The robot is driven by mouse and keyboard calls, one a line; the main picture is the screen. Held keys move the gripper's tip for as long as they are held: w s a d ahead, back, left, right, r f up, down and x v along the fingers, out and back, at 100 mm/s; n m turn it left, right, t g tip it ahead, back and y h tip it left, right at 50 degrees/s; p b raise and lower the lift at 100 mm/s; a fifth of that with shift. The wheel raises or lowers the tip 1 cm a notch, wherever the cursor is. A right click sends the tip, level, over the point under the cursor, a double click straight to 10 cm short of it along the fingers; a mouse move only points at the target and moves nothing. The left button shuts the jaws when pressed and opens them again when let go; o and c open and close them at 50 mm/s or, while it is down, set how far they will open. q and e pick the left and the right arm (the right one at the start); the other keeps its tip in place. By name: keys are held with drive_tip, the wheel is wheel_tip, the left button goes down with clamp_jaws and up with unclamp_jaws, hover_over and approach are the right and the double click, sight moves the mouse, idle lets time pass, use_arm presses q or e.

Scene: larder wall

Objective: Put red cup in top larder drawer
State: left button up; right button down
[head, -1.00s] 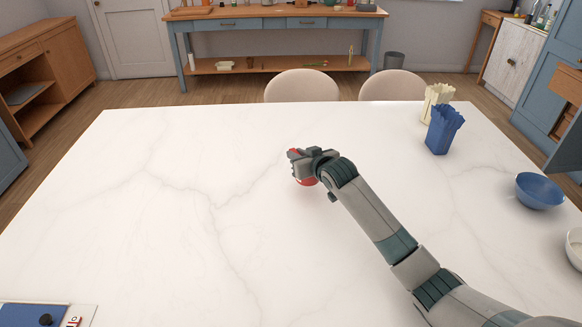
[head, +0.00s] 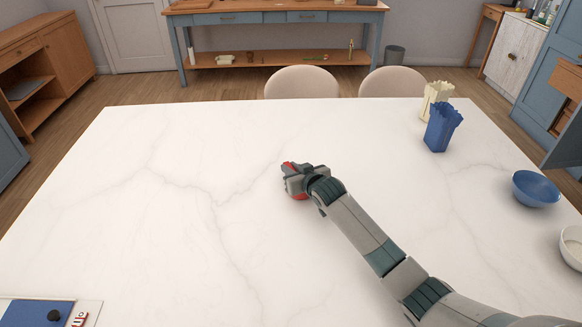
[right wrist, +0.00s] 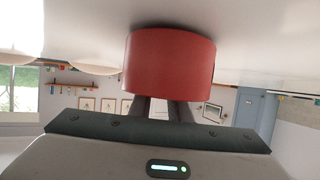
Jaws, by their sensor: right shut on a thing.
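The red cup shows large in the right wrist view (right wrist: 169,62), between the fingertips of my right gripper (right wrist: 167,108). In the head view, only small red parts of the cup (head: 299,196) show, because the gripper hides most of it. My right gripper (head: 296,180) is shut on the cup over the middle of the white marble table (head: 190,220). I cannot tell whether the cup touches the table. My left gripper is not in view. The larder cabinet at the right edge is blue (head: 563,85), with wooden drawers (head: 568,122) partly in view.
A blue bowl (head: 535,189) and a white bowl (head: 571,246) stand at the table's right edge. A blue ridged container (head: 441,128) and a cream one (head: 436,98) stand at the far right. Two chairs (head: 302,82) are behind the table.

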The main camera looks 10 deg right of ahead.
drive_tip(key=shift+f, duration=0.25)
drive_tip(key=c, duration=1.7)
unclamp_jaws()
drive_tip(key=shift+o, duration=0.2)
drive_tip(key=shift+r, duration=0.1)
drive_tip(key=shift+r, duration=0.1)
drive_tip(key=shift+s+d+r+p, duration=0.1)
drive_tip(key=shift+s+r+p, duration=0.25)
drive_tip(key=shift+s+p, duration=0.4)
wheel_tip(320, 180, up, 4)
drive_tip(key=p, duration=0.9)
hover_over(306, 197)
drive_tip(key=shift+w+f, duration=0.2)
drive_tip(key=shift+w, duration=0.05)
drive_tip(key=shift+s+d+r, duration=0.1)
drive_tip(key=shift+s, duration=0.35)
